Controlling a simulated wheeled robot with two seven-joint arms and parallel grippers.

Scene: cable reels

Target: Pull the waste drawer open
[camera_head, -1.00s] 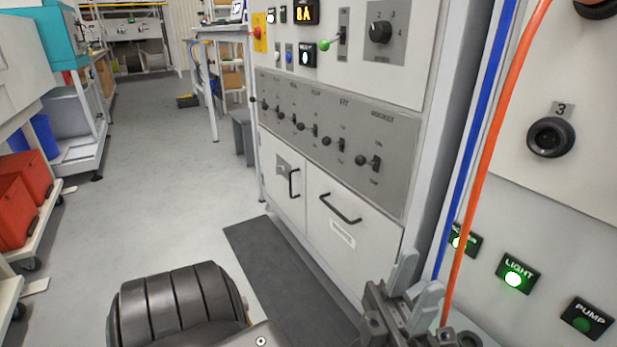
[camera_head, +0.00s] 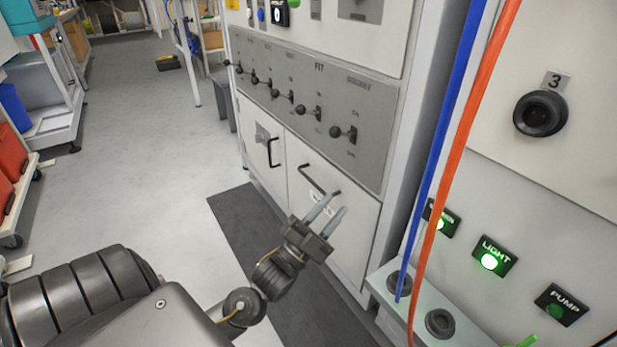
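The drawer front (camera_head: 350,235) is a pale panel low on the cabinet, with a dark bar handle (camera_head: 318,181) slanting across its upper part. A small white label under the handle is partly hidden by my fingers and cannot be read. My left gripper (camera_head: 333,204) is open and empty, its two grey fingers parallel with a gap between them. Its tips show just below the right end of the handle in the picture. I cannot tell whether they touch it. The drawer looks closed. My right gripper is not in view.
A panel with several toggle levers (camera_head: 310,112) sits above the drawer. A door with a vertical handle (camera_head: 273,152) is to its left. Blue (camera_head: 440,150) and orange (camera_head: 462,150) cables hang at the right. A dark mat (camera_head: 235,215) lies on the floor; open floor is left.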

